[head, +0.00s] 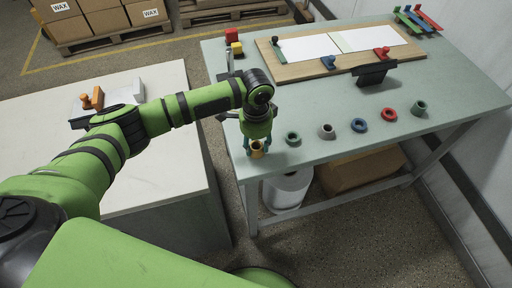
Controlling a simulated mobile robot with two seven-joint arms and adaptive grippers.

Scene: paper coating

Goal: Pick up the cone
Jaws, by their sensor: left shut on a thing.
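My left gripper (257,142) points down at the front left corner of the green table (300,178). It is shut on a small yellow cone (257,153), which stands between the fingertips; I cannot tell whether it touches the tabletop. To its right stand a green cone (293,139) and a grey cone (327,131). Another green cone (420,107) is farther right. My right gripper is not in view.
Behind are a black holder (374,74) and a wooden board (395,66) with white sheets.

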